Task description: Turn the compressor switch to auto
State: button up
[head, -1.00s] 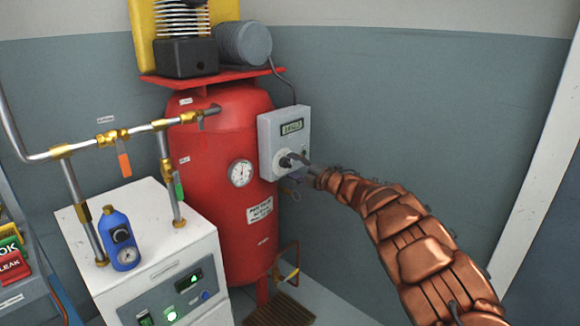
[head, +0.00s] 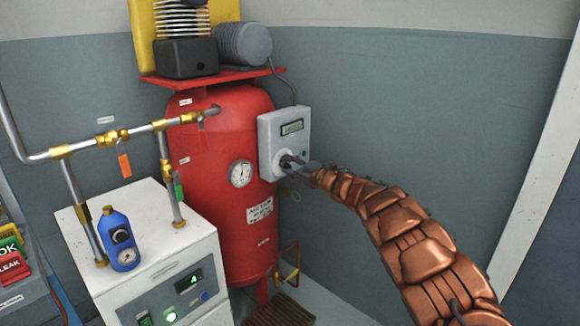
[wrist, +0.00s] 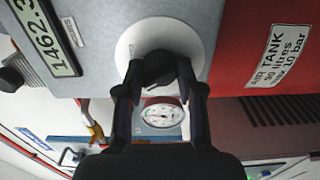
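The compressor switch is a black knob (wrist: 160,68) on a round white plate (wrist: 140,40), on the grey control box (head: 270,130) fixed to the red tank's right side. My gripper (head: 297,164) reaches it from the right. In the wrist view, the dark fingers of my gripper (wrist: 160,78) stand on either side of the knob and appear to touch it. The knob's pointer and position marks cannot be read.
The red tank (head: 220,130) carries a gauge (head: 241,174) left of the box. A white cabinet (head: 150,250) with a blue bottle-shaped device (head: 119,240) and metal pipes stands at the left. The wall right of the box is clear.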

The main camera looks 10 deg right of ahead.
jog(key=c, duration=0.5)
jog(key=shift+r+m+p, duration=0.1)
jog(key=shift+m+p, duration=0.2)
jog(key=shift+p, duration=0.25)
jog(key=shift+a+r+m+p, duration=0.15)
jog(key=shift+m+p, duration=0.35)
jog(key=shift+p, duration=0.35)
jog(key=m+p, duration=1)
jog(key=p, duration=0.2)
jog(key=shift+f, duration=0.2)
jog(key=shift+m+p, duration=0.3)
jog(key=shift+p, duration=0.1)
